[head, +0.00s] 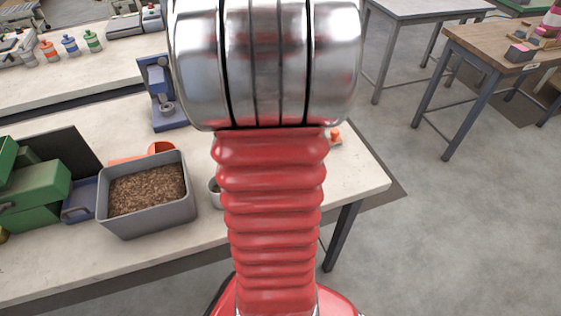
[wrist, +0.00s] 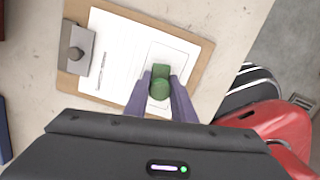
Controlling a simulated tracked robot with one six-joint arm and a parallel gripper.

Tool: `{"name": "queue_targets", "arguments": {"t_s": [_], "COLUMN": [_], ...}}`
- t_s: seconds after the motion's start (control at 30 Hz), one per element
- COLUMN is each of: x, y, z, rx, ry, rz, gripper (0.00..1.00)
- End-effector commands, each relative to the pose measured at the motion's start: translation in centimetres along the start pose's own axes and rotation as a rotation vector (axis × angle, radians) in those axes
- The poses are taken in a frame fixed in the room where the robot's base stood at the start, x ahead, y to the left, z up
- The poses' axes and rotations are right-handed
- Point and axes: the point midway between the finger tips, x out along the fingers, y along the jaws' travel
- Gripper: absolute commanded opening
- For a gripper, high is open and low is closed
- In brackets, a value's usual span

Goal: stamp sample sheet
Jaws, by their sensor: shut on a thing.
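In the wrist view, my gripper (wrist: 160,92) has its two purple fingers shut on a green stamp (wrist: 161,72). The stamp is over the right part of a white sample sheet (wrist: 122,45), within a thin printed box. I cannot tell whether its underside touches the paper. The sheet lies on a brown clipboard (wrist: 202,48) under a grey metal clip (wrist: 77,52). A thin pen-like item (wrist: 101,70) lies on the sheet. In the head view my arm hides the gripper, stamp and clipboard.
In the head view, a grey bin (head: 173,218) of brown pellets stands on the pale bench (head: 355,180), beside green boxes (head: 38,190). A blue device (head: 158,85) stands behind. A small orange item (head: 335,133) shows right of my arm, near the bench's right edge.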

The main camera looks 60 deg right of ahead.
Motion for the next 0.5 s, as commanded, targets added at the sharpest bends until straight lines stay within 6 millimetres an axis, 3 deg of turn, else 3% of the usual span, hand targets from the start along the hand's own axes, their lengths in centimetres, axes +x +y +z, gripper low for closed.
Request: {"name": "queue_targets", "arguments": {"t_s": [0.5], "x": [-3.0], "y": [0.1], "z": [0.3], "rx": [0.000], "ry": [0.000], "rz": [0.001], "gripper": [0.09]}}
